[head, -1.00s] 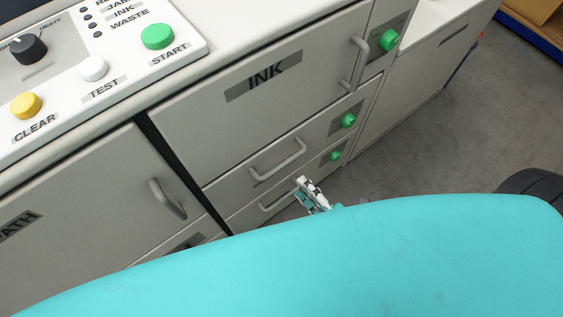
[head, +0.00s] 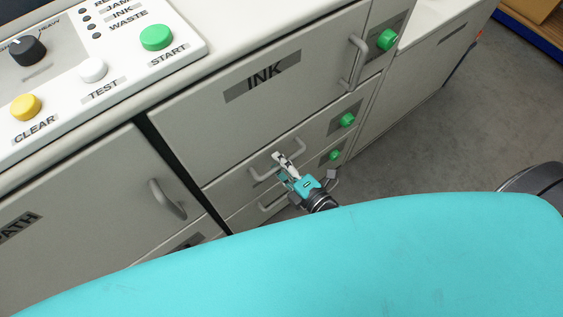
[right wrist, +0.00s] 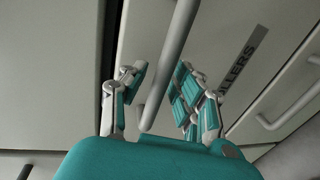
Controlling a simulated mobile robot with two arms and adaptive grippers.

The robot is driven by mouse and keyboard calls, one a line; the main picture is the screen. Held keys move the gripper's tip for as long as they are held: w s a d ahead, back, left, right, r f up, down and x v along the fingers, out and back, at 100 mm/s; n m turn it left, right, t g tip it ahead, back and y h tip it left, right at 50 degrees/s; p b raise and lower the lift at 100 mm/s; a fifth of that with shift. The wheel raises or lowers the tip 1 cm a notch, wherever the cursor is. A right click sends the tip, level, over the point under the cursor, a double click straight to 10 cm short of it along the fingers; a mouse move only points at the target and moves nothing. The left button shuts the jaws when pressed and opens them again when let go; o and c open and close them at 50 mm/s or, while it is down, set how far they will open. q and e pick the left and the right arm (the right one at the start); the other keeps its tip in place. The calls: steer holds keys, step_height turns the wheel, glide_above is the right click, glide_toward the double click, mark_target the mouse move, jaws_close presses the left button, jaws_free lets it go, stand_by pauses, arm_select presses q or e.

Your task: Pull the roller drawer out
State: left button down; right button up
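The roller drawer, its label partly hidden and ending in "LLERS" (right wrist: 243,62), shows in the right wrist view. Its grey bar handle (right wrist: 172,60) runs between the two fingers of my right gripper (right wrist: 160,88). The fingers are spread, with gaps to the bar. In the head view my right gripper (head: 285,164) is in front of the upper of two drawers under the INK door, overlapping that drawer's handle (head: 301,149). The drawer front looks flush with the cabinet. My left gripper is not in view.
Another drawer handle (head: 268,208) sits just below. Green knobs (head: 348,120) are on the right of the drawers. The INK door (head: 225,125) is above, with its handle (head: 355,62). A control panel (head: 130,55) is at upper left. Grey floor (head: 440,150) at right is clear.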

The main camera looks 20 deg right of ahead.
jaws_close()
stand_by(0.5)
